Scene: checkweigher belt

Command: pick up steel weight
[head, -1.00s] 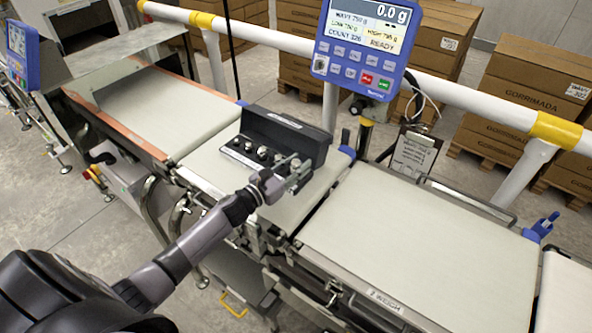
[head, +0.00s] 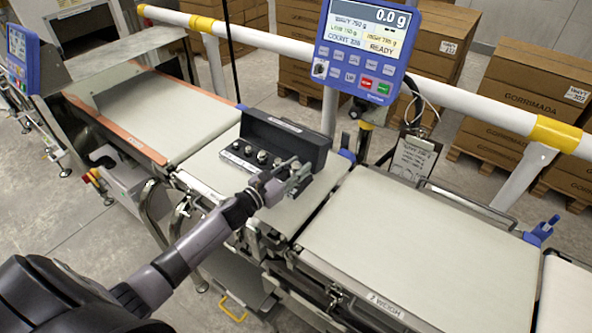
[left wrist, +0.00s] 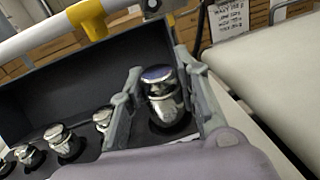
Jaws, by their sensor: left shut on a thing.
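A large shiny steel weight with a knobbed top (left wrist: 163,97) stands upright between the two fingers of my left gripper (left wrist: 160,103) in the left wrist view. The gripper is shut on it. Below it is a dark round recess of the case; I cannot tell whether the weight is clear of it. In the head view my left gripper (head: 291,172) is at the right end of the open black weight case (head: 285,140) and hides this weight. Several smaller steel weights stand in a row in the case, one of them (left wrist: 66,143) left of the fingers. My right gripper is not in view.
The case rests on the middle belt section. The wide weigh belt (head: 410,245) to the right is bare. A blue display (head: 366,48) reading 0.0 g stands behind the case, near a white rail (head: 465,97) with yellow bands. Cartons (head: 530,105) stand beyond.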

